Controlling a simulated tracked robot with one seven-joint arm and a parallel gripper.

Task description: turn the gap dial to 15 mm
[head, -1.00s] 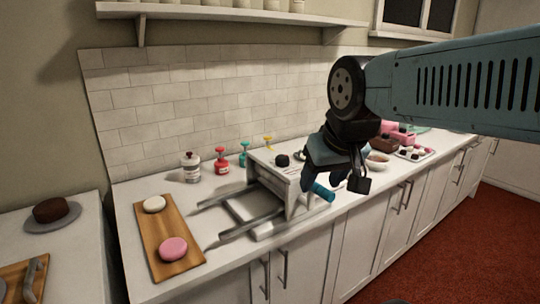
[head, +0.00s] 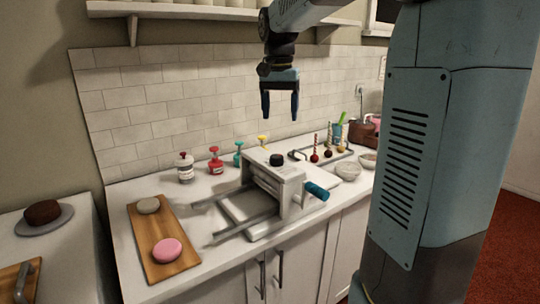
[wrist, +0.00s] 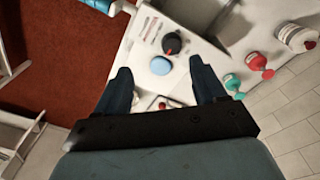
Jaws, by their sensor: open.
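The black gap dial (head: 277,159) sits on top of the white rolling machine (head: 293,172). In the wrist view the dial (wrist: 171,44) is a black knob with a red mark, beside small printed marks and a pale blue round piece (wrist: 160,65). The dial's setting is too small to read. My gripper (head: 280,112) hangs fingers down, well above the machine, open and empty. In the wrist view its two fingers (wrist: 160,68) are spread, with the blue piece showing between them and the dial just past the fingertips. Nothing touches the dial.
A teal handle (head: 317,191) sticks out at the machine's front right. Red (head: 215,160), teal and yellow-topped bottles stand behind, near the tiled wall. A wooden board (head: 160,245) with a pink disc lies left.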

